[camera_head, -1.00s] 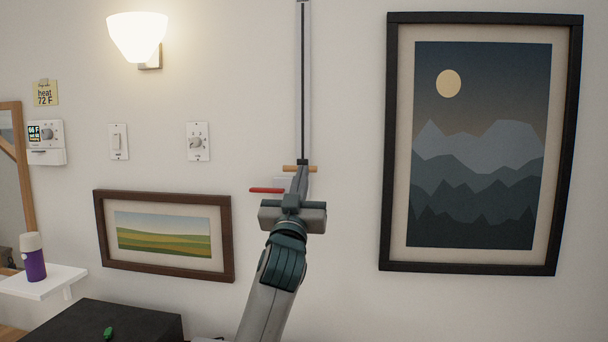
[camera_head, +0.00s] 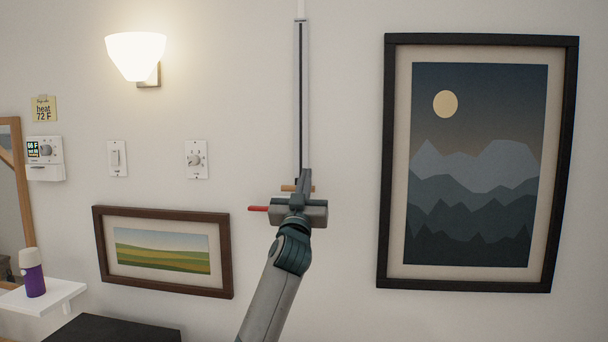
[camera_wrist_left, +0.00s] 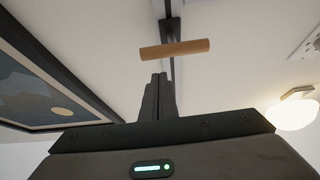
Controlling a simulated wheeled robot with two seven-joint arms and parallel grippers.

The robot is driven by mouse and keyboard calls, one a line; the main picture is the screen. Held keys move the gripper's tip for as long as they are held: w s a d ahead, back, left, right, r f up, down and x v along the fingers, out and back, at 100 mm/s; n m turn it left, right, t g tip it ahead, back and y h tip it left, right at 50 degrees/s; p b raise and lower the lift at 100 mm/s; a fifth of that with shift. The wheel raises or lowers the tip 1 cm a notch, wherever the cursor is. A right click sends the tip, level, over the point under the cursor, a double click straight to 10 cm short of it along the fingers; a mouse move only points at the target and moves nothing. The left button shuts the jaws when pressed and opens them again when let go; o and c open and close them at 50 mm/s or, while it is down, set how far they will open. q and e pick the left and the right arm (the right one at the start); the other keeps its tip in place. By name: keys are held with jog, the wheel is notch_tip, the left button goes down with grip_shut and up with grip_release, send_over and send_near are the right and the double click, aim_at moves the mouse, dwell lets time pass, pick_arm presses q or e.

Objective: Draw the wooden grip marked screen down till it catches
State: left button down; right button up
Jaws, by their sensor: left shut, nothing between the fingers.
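The wooden grip (camera_head: 290,188) is a short light-brown bar across the bottom of a dark strip in a vertical wall track (camera_head: 301,90). My left gripper (camera_head: 304,180) is in front of it, its fingers pointing up and hiding the bar's middle. In the left wrist view, the wooden grip (camera_wrist_left: 175,49) spans the track just beyond the tips of my left gripper (camera_wrist_left: 158,78). The fingers are together, with nothing between them, and a small gap shows between tips and bar. A red bar (camera_head: 258,208) sticks out left of my gripper, its right end hidden. My right gripper is not in view.
A large mountain picture (camera_head: 397,150) hangs to the right, a small landscape picture (camera_head: 226,255) lower left. A lit wall lamp (camera_head: 136,55), a switch (camera_head: 117,158) and a dial (camera_head: 196,159) are left of the track. A shelf (camera_head: 50,298) holds a purple bottle (camera_head: 32,275).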

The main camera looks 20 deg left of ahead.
pick_arm(q)
jog(key=shift+w+a+f+p, duration=0.1)
jog(key=shift+f+p, duration=0.05)
jog(key=shift+f, duration=0.5)
jog(key=shift+w+f+p, duration=0.1)
jog(key=shift+f+p, duration=0.05)
jog(key=shift+f, duration=0.45)
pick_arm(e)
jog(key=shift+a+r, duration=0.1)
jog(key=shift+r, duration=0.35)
